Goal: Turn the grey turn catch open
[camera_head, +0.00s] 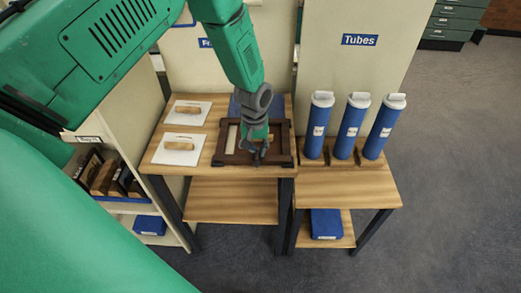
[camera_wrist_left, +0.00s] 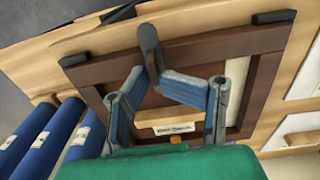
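The grey turn catch (camera_wrist_left: 149,42) sits on the edge of a dark brown wooden frame (camera_wrist_left: 205,45), which lies on the table. It points inward across the frame's edge in the left wrist view. My left gripper (camera_wrist_left: 152,79) has its two fingers bent inward, with the tips close on either side of the catch's inner end. They look shut on it. In the head view my left gripper (camera_head: 257,158) is low over the front of the frame (camera_head: 283,160) and hides the catch. A labelled wooden piece (camera_wrist_left: 165,129) lies inside the frame. My right gripper is not in view.
Several blue tubes (camera_head: 350,128) stand on a lower table to the right. Two white panels with wooden handles (camera_head: 188,112) lie left of the frame. A shelf of boxes (camera_head: 108,178) stands at the left. Grey floor (camera_head: 440,180) is clear at right.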

